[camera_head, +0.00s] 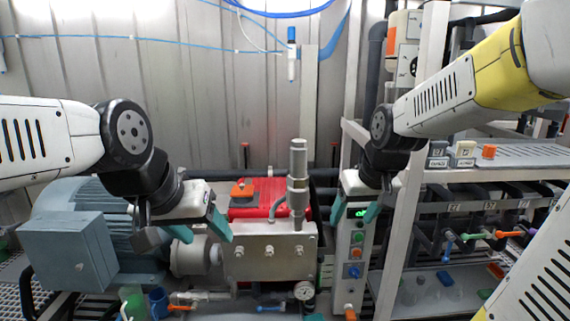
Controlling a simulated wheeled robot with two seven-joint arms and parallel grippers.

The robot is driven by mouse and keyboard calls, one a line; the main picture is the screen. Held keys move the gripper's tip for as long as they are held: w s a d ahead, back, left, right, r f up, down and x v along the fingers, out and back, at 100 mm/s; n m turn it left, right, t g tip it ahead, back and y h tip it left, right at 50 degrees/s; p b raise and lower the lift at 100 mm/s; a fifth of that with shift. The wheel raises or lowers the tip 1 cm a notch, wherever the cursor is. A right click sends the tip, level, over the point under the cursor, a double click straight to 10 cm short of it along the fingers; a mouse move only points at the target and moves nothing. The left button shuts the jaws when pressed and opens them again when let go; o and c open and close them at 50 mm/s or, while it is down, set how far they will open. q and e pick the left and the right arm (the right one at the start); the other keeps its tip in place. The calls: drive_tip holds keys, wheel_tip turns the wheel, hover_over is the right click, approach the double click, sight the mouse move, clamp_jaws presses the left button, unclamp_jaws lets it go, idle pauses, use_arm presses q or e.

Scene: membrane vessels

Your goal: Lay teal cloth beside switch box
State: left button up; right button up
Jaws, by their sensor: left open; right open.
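No teal cloth shows clearly. A small teal patch (315,317) is cut off by the bottom edge, and I cannot tell what it is. A tall grey control box (354,270) with a green display and coloured buttons stands right of centre; I cannot tell whether it is the switch box. My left gripper (186,232), with teal fingers, is open and empty in front of the blue-grey motor. My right gripper (350,214), also teal-fingered, is open and empty in front of the control box's upper part.
A rack shelf (530,154) at right bears small grey, cream and orange items. Valves and a gauge (304,290) sit low.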

drive_tip(key=s+a+r+m+t, duration=0.1)
drive_tip(key=s+r, duration=0.3)
drive_tip(key=s, duration=0.8)
drive_tip(key=shift+s+r+y, duration=0.15)
drive_tip(key=shift+s+y, duration=0.25)
drive_tip(key=shift+w+a, duration=0.1)
